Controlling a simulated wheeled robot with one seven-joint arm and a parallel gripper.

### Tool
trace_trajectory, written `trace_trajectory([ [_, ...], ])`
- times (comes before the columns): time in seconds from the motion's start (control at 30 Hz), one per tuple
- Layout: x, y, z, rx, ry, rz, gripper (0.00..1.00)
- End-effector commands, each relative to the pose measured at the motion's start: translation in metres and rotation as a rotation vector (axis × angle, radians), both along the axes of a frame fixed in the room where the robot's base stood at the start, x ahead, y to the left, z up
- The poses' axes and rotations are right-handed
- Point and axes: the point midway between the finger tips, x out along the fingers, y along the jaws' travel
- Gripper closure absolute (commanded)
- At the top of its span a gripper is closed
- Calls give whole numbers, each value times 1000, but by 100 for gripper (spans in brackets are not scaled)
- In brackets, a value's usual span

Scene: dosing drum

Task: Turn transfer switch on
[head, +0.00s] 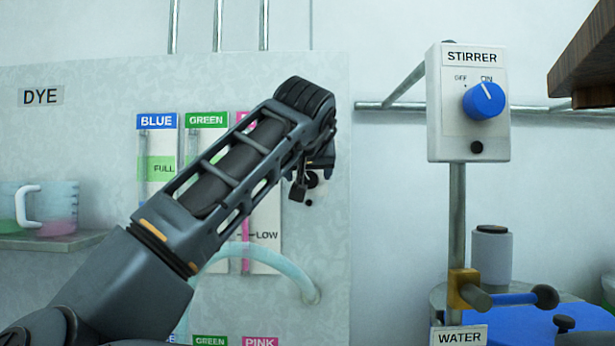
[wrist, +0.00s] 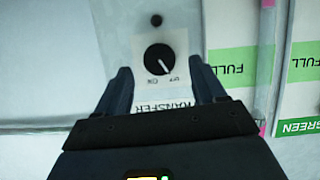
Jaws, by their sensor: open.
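The transfer switch is a black round knob (wrist: 158,59) on a small white plate, seen upside down in the wrist view. Its white pointer line slants to the lower right, toward the OFF mark; the ON mark is to the left of OFF. The TRANSFER label (wrist: 166,107) is partly covered by my gripper. My gripper (wrist: 159,68) is open, with one finger on each side of the plate and nothing held. I cannot tell how far the fingertips are from the panel. In the head view my gripper (head: 311,181) hides most of the switch.
A stirrer box (head: 467,135) with a blue knob stands at the right on a post. Dye gauges with a blue label (head: 156,121) and a green label (head: 206,120) are behind my arm. A pale hose (head: 275,262) curves below my gripper. A shelf with cups (head: 60,240) is at left.

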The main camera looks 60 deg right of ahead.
Motion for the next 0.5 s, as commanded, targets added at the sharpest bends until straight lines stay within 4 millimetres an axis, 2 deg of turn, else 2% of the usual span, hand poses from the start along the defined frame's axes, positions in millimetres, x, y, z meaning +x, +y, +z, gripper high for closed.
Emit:
trace_trajectory([
  [0.2, 12, -22, -10, 0, 0, 0, 30],
  [0.5, 15, -28, -13, -1, -1, -1, 30],
])
